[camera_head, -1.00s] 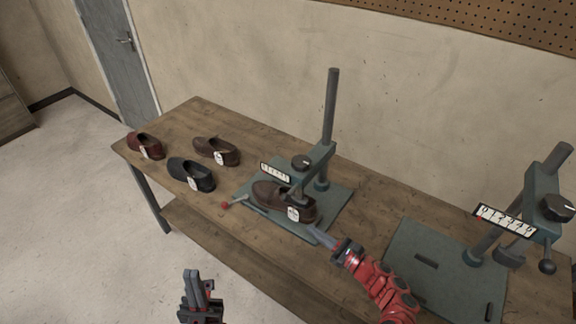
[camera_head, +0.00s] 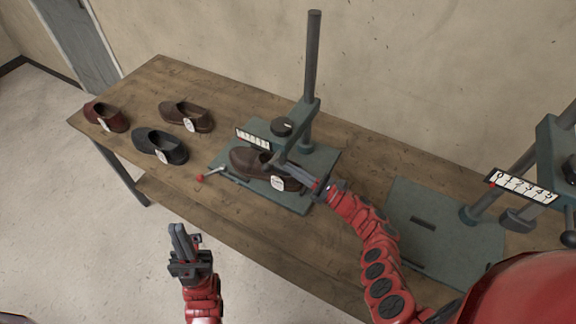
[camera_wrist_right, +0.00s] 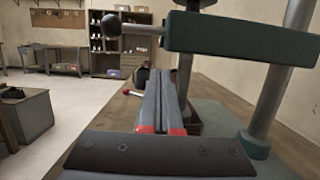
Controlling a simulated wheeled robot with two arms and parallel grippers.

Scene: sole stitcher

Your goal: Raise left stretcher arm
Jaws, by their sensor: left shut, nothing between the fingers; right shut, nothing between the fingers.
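The left stretcher (camera_head: 308,122) stands on a green base plate on the bench. Its arm (camera_head: 278,143) reaches forward from the post, with a dial and a numbered scale (camera_head: 253,138), above a brown shoe (camera_head: 247,160) with a white tag. In the right wrist view the green arm (camera_wrist_right: 235,38) crosses the upper right. My right gripper (camera_head: 290,172) is shut, its fingers beside the shoe and just under the arm; contact is unclear. It also shows in the right wrist view (camera_wrist_right: 160,85). My left gripper (camera_head: 177,235) is shut and empty in front of the bench.
Three other shoes stand at the bench's left: red-brown (camera_head: 106,117), black (camera_head: 160,147) and brown (camera_head: 187,116). A red-knobbed lever (camera_head: 201,178) sticks out left of the base. A second stretcher (camera_head: 553,165) stands at right. Bare wood lies between shoes and stretcher.

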